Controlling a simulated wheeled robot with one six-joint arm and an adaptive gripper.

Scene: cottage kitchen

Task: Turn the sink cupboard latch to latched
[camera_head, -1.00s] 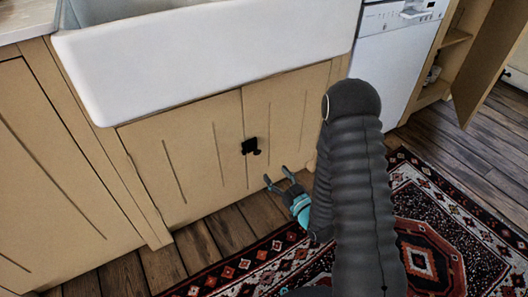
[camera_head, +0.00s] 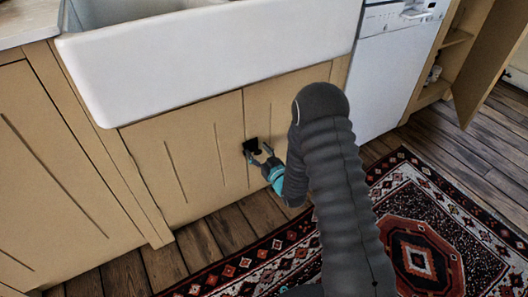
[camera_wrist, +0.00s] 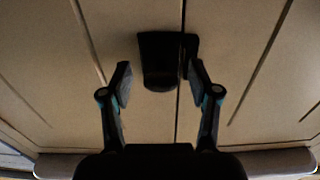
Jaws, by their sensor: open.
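The black latch (camera_head: 251,144) sits across the seam between the two tan doors of the sink cupboard (camera_head: 185,160), below the white sink. In the wrist view the latch (camera_wrist: 160,60) shows as a dark upright block left of the seam, with a second dark part at the seam beside it. My gripper (camera_head: 261,156) is just in front of the latch in the head view. In the wrist view my gripper (camera_wrist: 160,82) is open, its fingers on either side of the latch's lower end. I cannot tell whether either finger touches it.
The white sink (camera_head: 210,60) juts out above the doors. A white dishwasher (camera_head: 395,75) stands to the right, and an open cupboard door (camera_head: 488,65) is farther right. A patterned rug (camera_head: 430,215) lies on the wooden floor.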

